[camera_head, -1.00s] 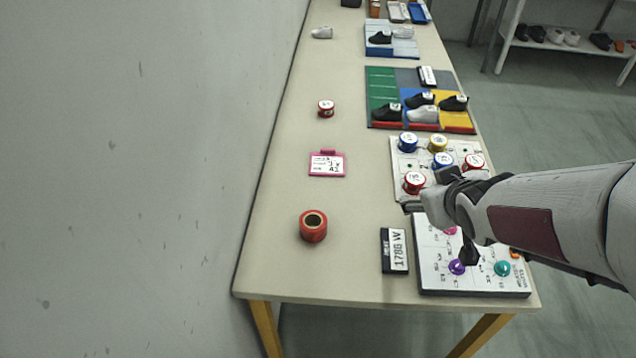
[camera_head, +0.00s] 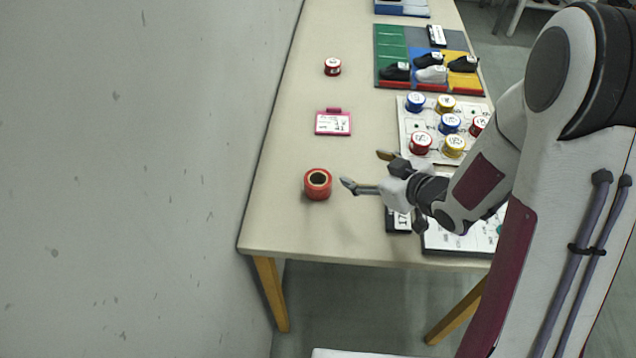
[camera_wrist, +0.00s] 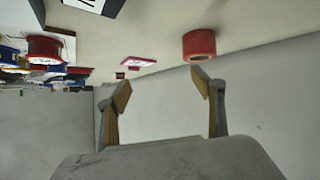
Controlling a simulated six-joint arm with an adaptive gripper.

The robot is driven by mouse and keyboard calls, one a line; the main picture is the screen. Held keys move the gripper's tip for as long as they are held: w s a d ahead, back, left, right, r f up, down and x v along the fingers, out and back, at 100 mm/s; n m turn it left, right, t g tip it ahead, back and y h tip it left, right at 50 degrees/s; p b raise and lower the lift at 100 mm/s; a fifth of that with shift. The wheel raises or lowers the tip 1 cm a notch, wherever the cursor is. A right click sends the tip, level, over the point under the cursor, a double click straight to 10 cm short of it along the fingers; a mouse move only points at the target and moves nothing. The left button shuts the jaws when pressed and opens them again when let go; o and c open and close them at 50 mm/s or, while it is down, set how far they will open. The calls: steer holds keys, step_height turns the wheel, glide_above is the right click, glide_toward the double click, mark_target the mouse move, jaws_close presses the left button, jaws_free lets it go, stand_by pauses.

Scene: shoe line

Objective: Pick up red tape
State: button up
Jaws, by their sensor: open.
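The red tape (camera_head: 318,184) is a red roll with a dark hollow core, standing on the table near its left front edge. It also shows in the wrist view (camera_wrist: 199,45), above and beyond the right finger. My gripper (camera_head: 363,170) is just to the right of the tape in the head view, with its fingers spread. In the wrist view the two fingertips (camera_wrist: 161,90) are wide apart with nothing between them. The gripper is apart from the tape.
A pink-framed card (camera_head: 333,123) and a small red-and-white spool (camera_head: 332,67) lie farther back. A white board of colored spools (camera_head: 409,127) stands right of them. A black sign (camera_head: 398,220) sits under my arm. A wall runs along the table's left side.

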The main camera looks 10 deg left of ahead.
mark_target(312, 177)
steer(key=a+f+y, duration=0.1)
steer(key=s+a+f, duration=0.1)
steer(key=s+a+y, duration=0.1)
steer(key=a, duration=0.1)
steer(key=shift+s+f+n+g+y, duration=0.1)
steer(key=shift+f+n+g+y, duration=0.2)
steer(key=shift+f, duration=0.1)
steer(key=shift+s+a+f+y, duration=0.2)
steer(key=shift+s+a+y, duration=0.2)
steer(key=shift+a+y, duration=0.15)
steer(key=shift+w+a, duration=0.1)
steer(key=shift+x, duration=1.2)
steer(key=shift+a+f, duration=0.1)
steer(key=shift+f, duration=0.05)
steer(key=shift+s+f+x, duration=0.1)
steer(key=shift+f+x, duration=0.05)
steer(key=shift+x, duration=1.1)
steer(key=shift+s+f+x, duration=0.1)
steer(key=shift+s+x, duration=0.05)
steer(key=shift+x, duration=1.05)
steer(key=c, duration=1.2)
